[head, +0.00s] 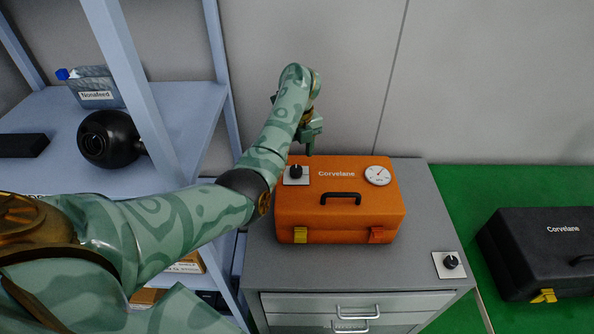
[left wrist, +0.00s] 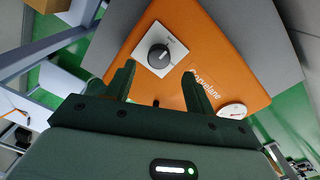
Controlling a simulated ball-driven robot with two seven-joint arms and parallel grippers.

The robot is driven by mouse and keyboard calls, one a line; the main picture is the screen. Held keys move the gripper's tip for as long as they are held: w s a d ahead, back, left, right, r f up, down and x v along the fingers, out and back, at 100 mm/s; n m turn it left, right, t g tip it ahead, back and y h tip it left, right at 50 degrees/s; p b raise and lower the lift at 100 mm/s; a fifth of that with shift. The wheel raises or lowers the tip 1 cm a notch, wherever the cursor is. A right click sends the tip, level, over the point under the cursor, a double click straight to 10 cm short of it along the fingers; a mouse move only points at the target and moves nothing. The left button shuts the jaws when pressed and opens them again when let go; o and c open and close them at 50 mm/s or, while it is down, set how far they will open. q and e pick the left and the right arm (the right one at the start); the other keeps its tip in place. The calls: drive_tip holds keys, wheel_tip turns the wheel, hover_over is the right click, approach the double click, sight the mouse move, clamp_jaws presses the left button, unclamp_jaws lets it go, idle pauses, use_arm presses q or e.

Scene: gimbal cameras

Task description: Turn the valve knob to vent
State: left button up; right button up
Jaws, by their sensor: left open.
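A black valve knob (head: 296,172) sits on a white plate at the top left of the orange Corvelane case (head: 300,212). Its pointer line shows in the left wrist view on the knob (left wrist: 159,56); the plate's lettering is too small to read. A second black knob (head: 451,262) on a white plate lies at the right front of the grey cabinet top. My left gripper (head: 309,146) is above and behind the case, close to the first knob. In the left wrist view its fingers (left wrist: 160,88) are open and empty, with the knob just beyond the gap between them.
A round gauge (head: 378,175) and a black handle (head: 341,198) are on the case. The grey cabinet (head: 350,270) carries it. A shelf rack (head: 165,110) stands left. A black case (head: 540,250) lies on green at right.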

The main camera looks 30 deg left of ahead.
sight(296, 169)
use_arm(q)
wheel_tip(296, 169, down, 5)
drive_tip(key=shift+s+f+b, duration=0.1)
drive_tip(key=shift+b, duration=0.5)
drive_tip(key=c, duration=1)
